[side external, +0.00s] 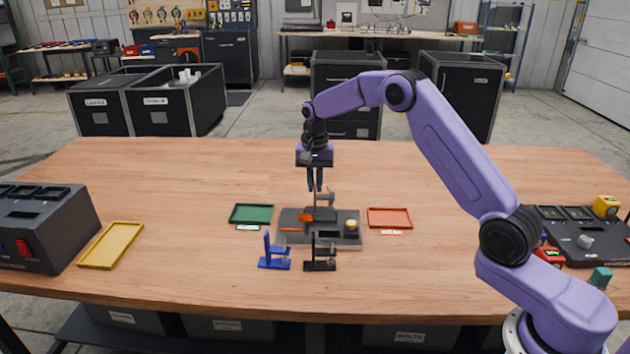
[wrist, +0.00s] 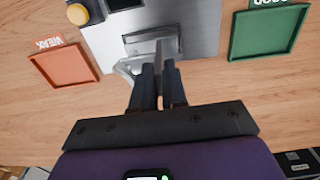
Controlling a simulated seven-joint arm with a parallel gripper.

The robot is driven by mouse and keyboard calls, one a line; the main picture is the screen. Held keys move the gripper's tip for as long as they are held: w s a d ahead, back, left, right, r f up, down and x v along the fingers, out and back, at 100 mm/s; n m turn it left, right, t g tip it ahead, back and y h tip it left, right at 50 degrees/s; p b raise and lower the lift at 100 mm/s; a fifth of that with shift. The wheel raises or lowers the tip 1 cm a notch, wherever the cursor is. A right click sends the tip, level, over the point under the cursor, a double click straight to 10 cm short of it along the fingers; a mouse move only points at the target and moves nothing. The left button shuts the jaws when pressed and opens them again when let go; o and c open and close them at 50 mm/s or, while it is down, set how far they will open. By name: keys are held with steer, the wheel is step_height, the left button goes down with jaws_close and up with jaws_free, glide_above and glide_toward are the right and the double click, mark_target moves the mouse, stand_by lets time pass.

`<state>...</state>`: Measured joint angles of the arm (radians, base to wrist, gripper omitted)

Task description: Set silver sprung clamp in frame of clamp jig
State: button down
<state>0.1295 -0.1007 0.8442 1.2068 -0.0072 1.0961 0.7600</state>
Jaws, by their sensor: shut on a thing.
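The clamp jig (side external: 290,236) is a grey plate in the middle of the table, with a raised dark frame, an orange part (side external: 305,217) and a yellow knob (side external: 351,225). In the wrist view its pale plate (wrist: 195,25) lies ahead of my fingers. My gripper (side external: 315,188) points down over the jig's back part. It is shut on the silver sprung clamp (side external: 326,197), which also shows between and beside the fingertips in the wrist view (wrist: 128,67). The clamp is at the frame; I cannot tell whether it is seated. The fingers hide part of it.
A green tray (side external: 251,214) and an orange-red tray (side external: 390,218) flank the jig. A blue clamp (side external: 273,256) and a black clamp (side external: 320,258) stand in front. A yellow tray (side external: 111,246) and a dark switch box (side external: 42,228) are at left. The table behind is clear.

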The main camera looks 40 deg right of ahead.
steer(key=shift+f, duration=0.9)
stand_by(0.3)
steer(key=c, duration=0.7)
jaws_free()
steer(key=shift+r, duration=0.1)
steer(key=shift+r, duration=4.4)
